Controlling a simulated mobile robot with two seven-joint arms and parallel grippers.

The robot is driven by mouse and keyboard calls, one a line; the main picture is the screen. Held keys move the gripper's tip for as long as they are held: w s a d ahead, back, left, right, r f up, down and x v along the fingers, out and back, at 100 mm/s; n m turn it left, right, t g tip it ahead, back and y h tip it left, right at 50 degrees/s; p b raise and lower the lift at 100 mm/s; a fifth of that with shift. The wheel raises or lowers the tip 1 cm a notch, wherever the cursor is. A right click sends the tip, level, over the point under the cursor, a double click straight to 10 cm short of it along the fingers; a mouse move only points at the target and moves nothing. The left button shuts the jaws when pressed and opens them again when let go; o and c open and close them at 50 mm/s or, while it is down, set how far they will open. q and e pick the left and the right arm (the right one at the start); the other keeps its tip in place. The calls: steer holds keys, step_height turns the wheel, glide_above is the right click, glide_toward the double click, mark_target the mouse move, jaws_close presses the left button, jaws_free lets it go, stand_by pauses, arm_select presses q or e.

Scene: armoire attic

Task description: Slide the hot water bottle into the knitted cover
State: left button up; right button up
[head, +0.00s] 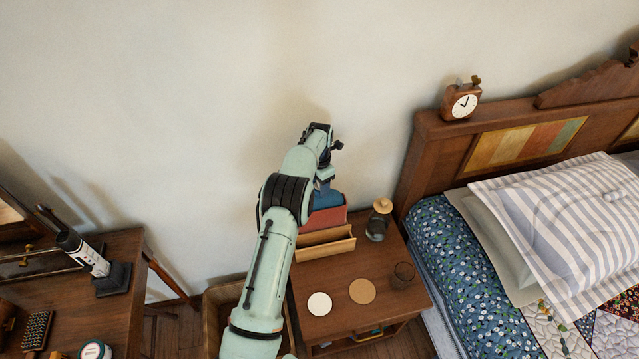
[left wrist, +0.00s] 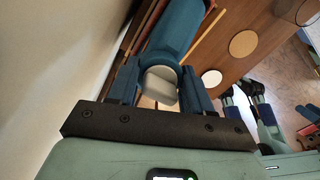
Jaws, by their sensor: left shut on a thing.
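My left gripper (head: 322,182) is at the back left of the bedside table, mostly hidden by my own arm in the head view. In the left wrist view its fingers (left wrist: 160,88) are shut on the pale grey neck end of the blue hot water bottle (left wrist: 178,35). In the head view a blue part of the bottle (head: 328,198) shows just above a red, open-topped piece (head: 329,218), which looks like the knitted cover. The bottle's lower end is hidden, so how deep it sits cannot be told.
A wooden holder (head: 325,246) stands in front of the red piece. The bedside table (head: 376,315) also carries a lantern-like jar (head: 378,220), a dark glass (head: 403,275), a white disc (head: 319,304) and a tan disc (head: 362,291). The wall is close behind; the bed (head: 455,265) is at right.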

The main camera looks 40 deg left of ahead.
arm_select(q)
steer(key=shift+w+f, duration=0.1)
steer(key=shift+w, duration=0.05)
steer(key=o, duration=1.4)
steer(key=shift+d+f, duration=0.1)
step_height(320, 180, up, 13)
steer(key=shift+r, duration=0.1)
steer(key=shift+s, duration=0.2)
